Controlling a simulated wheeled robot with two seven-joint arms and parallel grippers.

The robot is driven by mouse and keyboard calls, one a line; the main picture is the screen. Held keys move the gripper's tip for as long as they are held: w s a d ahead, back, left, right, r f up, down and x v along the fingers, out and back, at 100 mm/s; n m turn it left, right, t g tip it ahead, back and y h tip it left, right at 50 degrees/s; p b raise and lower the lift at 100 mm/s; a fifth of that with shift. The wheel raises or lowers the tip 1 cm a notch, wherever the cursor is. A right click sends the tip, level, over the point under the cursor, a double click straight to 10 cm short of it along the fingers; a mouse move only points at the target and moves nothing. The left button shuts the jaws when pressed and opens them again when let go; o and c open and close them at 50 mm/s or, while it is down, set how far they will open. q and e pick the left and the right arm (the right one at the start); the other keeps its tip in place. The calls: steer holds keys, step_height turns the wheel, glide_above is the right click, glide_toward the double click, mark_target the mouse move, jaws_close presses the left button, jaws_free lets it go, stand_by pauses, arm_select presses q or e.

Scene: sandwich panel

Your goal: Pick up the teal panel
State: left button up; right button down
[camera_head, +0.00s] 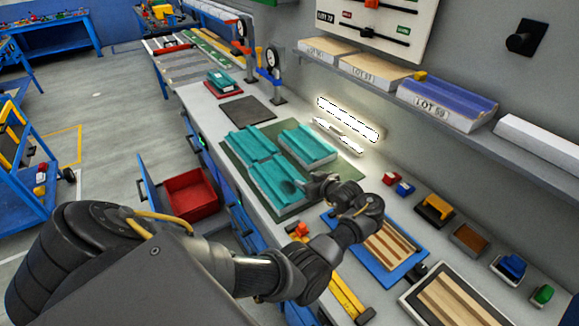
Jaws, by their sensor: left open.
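Several ribbed teal panels lie close together on a dark green mat (232,160) on the workbench. One is at the back left (252,147), one at the right (307,144), and one at the front (272,186). Another small teal panel (220,79) sits on a red base farther back. My left gripper (309,188) is open and empty at the right end of the front panel. Its fingers cover part of that edge, and I cannot tell whether they touch it. My right gripper is not in view.
A blue tray (340,238) with wooden strips lies right of the mat. Small coloured blocks and tools line the bench's right part. A wall shelf (380,88) holds labelled panels above. A red bin (190,193) sits in an open drawer. A dark mat (247,110) is empty.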

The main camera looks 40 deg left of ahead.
mark_target(291, 173)
arm_select(q)
steer(key=shift+w+d, duration=0.1)
steer(key=shift+a, duration=0.4)
steer(key=x, duration=0.4)
steer(key=shift+a, duration=0.1)
steer(key=shift+a+f, duration=0.25)
steer(key=shift+w+f, duration=0.1)
steer(key=shift+w, duration=0.05)
steer(key=shift+w+a+f, duration=0.15)
steer(key=shift+a, duration=0.2)
steer(key=x, duration=0.3)
steer(key=shift+w+f, duration=0.2)
steer(key=shift+f, duration=0.05)
steer(key=shift+w+a+f, duration=0.15)
steer(key=shift+a+f, duration=0.1)
steer(key=shift+a, duration=0.15)
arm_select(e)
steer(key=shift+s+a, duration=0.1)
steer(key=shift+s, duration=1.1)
